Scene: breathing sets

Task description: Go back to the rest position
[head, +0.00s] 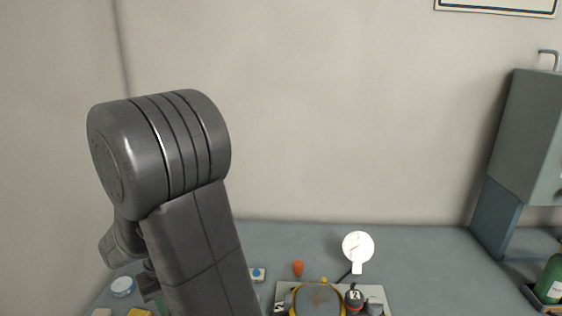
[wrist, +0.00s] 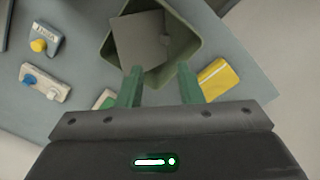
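My gripper (wrist: 160,88) shows in the wrist view, its two green fingers apart with a gap between them. Nothing is held between the fingers. It hangs above a green open-topped bin (wrist: 193,50) with a grey flat piece (wrist: 140,38) inside. In the head view my arm fills the left middle, and the fingers are hidden behind it or too small to make out.
A yellow block (wrist: 218,78) lies right of the bin. Blocks with a yellow knob (wrist: 39,45) and a blue knob (wrist: 29,79) lie left. In the head view, a round white gauge (head: 358,246), an orange piece (head: 298,268) and a grey cabinet (head: 532,135) stand on the bench.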

